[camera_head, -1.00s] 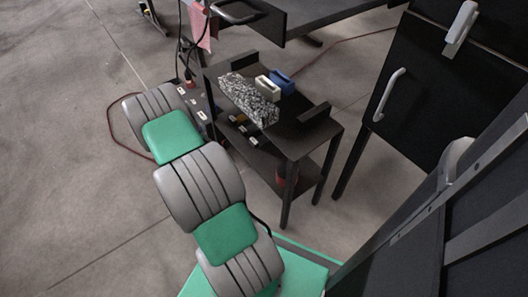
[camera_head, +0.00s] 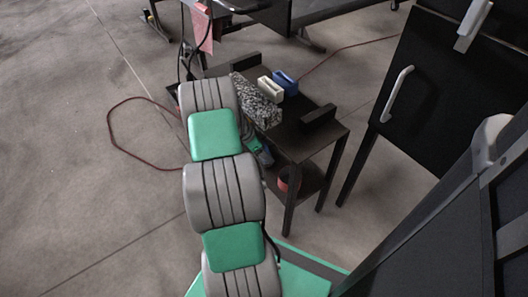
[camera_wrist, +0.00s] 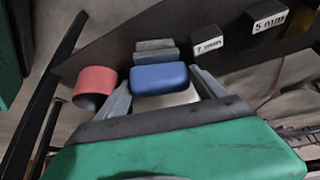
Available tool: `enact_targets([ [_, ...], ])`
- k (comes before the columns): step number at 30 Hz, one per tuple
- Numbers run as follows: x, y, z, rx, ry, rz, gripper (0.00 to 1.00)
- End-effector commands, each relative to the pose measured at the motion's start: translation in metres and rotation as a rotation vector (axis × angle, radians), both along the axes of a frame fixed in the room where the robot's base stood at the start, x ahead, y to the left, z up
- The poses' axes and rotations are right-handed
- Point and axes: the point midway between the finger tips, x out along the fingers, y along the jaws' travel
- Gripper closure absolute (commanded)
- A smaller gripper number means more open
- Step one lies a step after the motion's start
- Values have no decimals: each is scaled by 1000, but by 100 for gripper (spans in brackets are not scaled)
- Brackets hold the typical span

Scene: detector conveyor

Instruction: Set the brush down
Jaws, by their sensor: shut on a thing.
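The brush (camera_wrist: 160,78) looks like a blue block with a pale part below it, and it sits between my gripper's two grey fingers in the wrist view. My gripper (camera_wrist: 161,90) is shut on it. In the head view my gripper (camera_head: 264,156) is low beside the black table (camera_head: 307,137), at the level of its lower shelf (camera_head: 308,181). The brush cannot be made out clearly there. Whether it touches the shelf cannot be told.
A red cylinder (camera_wrist: 95,88) stands left of the brush; it also shows on the lower shelf (camera_head: 283,184). Blocks marked 7 mm (camera_wrist: 207,45) and 5 mm (camera_wrist: 268,22) are farther right. A speckled block (camera_head: 257,100), white block (camera_head: 270,88) and blue block (camera_head: 286,83) lie on the tabletop.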

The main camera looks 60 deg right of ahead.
Motion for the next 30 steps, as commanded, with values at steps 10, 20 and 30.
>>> enact_targets([
  [10,1,0,-3,-1,-1,0,11],
  [20,1,0,-3,-1,-1,0,0],
  [30,17,17,48,-3,-2,4,0],
])
